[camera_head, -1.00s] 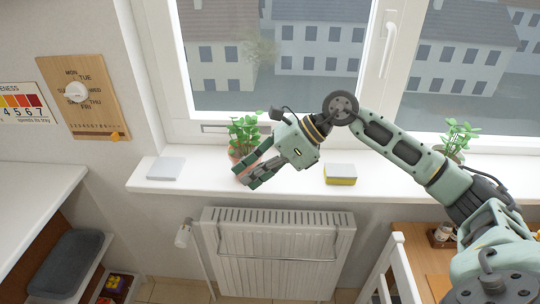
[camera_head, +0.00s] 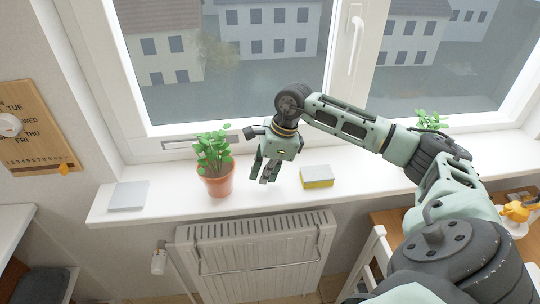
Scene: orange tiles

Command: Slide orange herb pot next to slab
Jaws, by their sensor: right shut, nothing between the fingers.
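The orange herb pot (camera_head: 218,186), a terracotta pot with a green leafy plant, stands upright on the white windowsill. A pale grey slab (camera_head: 128,196) lies flat on the sill to its left, with a gap of bare sill between them. My right gripper (camera_head: 262,178) points down just right of the pot, apart from it. Its fingers are shut with nothing between them. My left gripper is not in view.
A grey and yellow sponge (camera_head: 317,177) lies on the sill right of my right gripper. Another potted plant (camera_head: 431,121) stands farther right, partly behind my arm. A white radiator (camera_head: 250,262) is below the sill. The window (camera_head: 250,65) rises behind.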

